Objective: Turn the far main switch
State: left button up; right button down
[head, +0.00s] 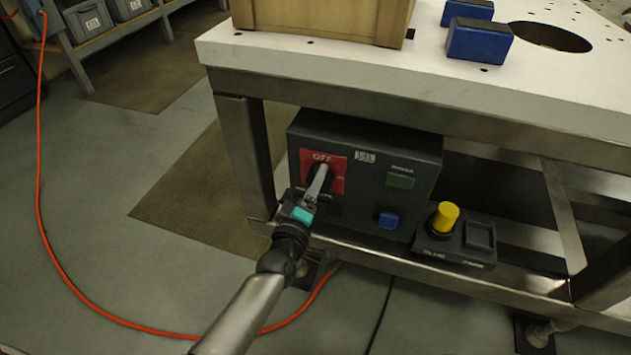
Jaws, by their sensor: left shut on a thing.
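A main switch sits on the front of a dark control box (415,159) under the table top. Its square red plate (338,168) has "OFF" printed along the top. The dark knob of the switch (325,171) is partly hidden behind my left gripper (317,186). My left arm comes up from the bottom of the head view, and its gripper is shut on the knob at the plate's lower middle. The knob's exact angle cannot be told. No second main switch shows. My right gripper is not in view.
A green button (400,180) and a blue button (388,220) are on the same box. A yellow knob (444,217) stands on a smaller box to the right. The white table top (440,75) overhangs the box. A metal leg (246,150) is close left. An orange cable (60,272) crosses the floor.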

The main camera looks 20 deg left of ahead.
pick_arm(q)
jog(key=n, duration=0.5)
jog(key=shift+f+n+b, duration=0.15)
jog(key=shift+n+b, duration=0.15)
jog(key=shift+n, duration=0.1)
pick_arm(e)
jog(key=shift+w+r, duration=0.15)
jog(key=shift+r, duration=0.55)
pick_arm(q)
jog(key=o, duration=1.3)
jog(key=shift+o, duration=0.2)
